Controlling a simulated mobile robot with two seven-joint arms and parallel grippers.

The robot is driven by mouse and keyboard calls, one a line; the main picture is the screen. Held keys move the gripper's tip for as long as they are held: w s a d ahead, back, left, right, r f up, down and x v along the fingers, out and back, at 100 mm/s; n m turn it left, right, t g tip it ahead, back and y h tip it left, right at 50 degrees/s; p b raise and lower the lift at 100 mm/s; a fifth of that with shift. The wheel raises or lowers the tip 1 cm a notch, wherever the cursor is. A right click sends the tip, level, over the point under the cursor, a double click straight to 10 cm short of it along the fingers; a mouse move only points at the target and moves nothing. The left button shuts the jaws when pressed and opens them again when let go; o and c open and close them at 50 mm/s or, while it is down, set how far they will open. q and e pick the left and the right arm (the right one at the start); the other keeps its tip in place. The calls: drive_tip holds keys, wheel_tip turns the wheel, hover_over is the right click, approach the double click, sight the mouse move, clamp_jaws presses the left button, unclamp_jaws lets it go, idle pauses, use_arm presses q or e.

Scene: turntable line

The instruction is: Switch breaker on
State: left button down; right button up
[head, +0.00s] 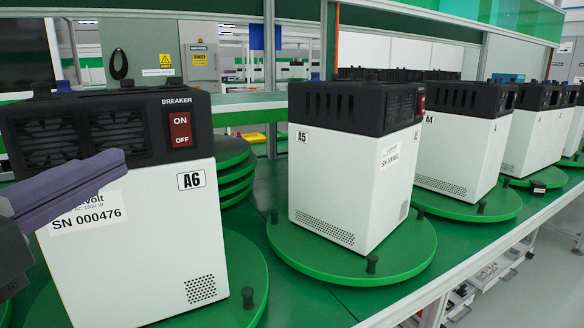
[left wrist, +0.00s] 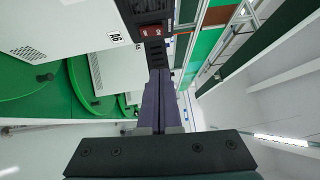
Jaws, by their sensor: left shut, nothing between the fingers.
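The nearest unit, white with a black top and labelled A6 (head: 140,245), stands on a green turntable at the left. Its red breaker switch (head: 180,130), marked ON and OFF, is on the black top's right part; which side is pressed in I cannot tell. My left gripper (head: 118,161) is shut and empty, its purple fingers in front of A6, left of and a little below the switch, apart from it. In the left wrist view the red switch (left wrist: 152,31) shows beyond the shut fingers (left wrist: 160,74). My right gripper is in neither view.
Unit A5 (head: 350,185) stands on its own green turntable (head: 345,262) to the right, with A4 (head: 460,150) and more units behind. Stacked green discs (head: 236,175) stand behind A6. Green bench surface (head: 305,300) is bare between A6 and A5.

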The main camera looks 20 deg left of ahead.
use_arm(q)
drive_tip(key=shift+d+f, duration=0.1)
drive_tip(key=shift+d, duration=0.1)
drive_tip(key=shift+w, duration=0.1)
drive_tip(key=p, duration=0.2)
approach(190, 119)
drive_tip(key=w+d, duration=0.2)
drive_tip(key=w, duration=0.1)
drive_tip(key=shift+w+a, duration=0.9)
drive_tip(key=shift+w, duration=0.15)
drive_tip(key=shift+w+a, duration=0.25)
drive_tip(key=shift+a, duration=0.1)
